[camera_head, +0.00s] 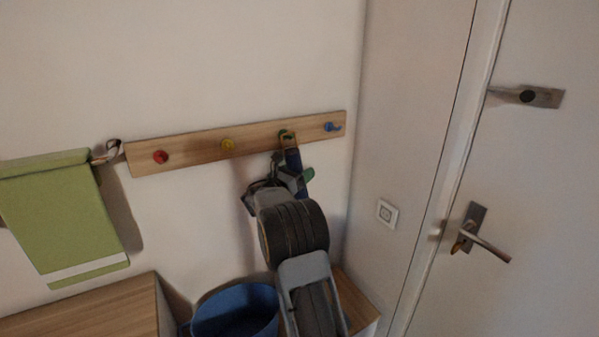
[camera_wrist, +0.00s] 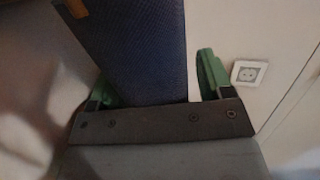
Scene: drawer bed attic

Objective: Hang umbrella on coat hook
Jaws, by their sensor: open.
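The coat rack (camera_head: 190,148) is a wooden board on the wall with red (camera_head: 160,157), yellow (camera_head: 227,144), green (camera_head: 285,135) and blue (camera_head: 331,127) hooks. The dark blue umbrella (camera_head: 293,159) is upright just below the green hook, its brownish upper end at the hook. Whether it hangs on the hook cannot be told. My gripper (camera_head: 298,178) is around the umbrella below the hook. In the wrist view the blue umbrella (camera_wrist: 140,45) stands between the two green fingers, with a visible gap at the right finger. My arm hides what is lower down.
A blue bin (camera_head: 235,312) stands below, left of my arm. A wooden cabinet top (camera_head: 95,310) is at the lower left. A green cloth (camera_head: 60,215) hangs at the left. A light switch or socket (camera_head: 387,213) and a door with a handle (camera_head: 480,238) are at the right.

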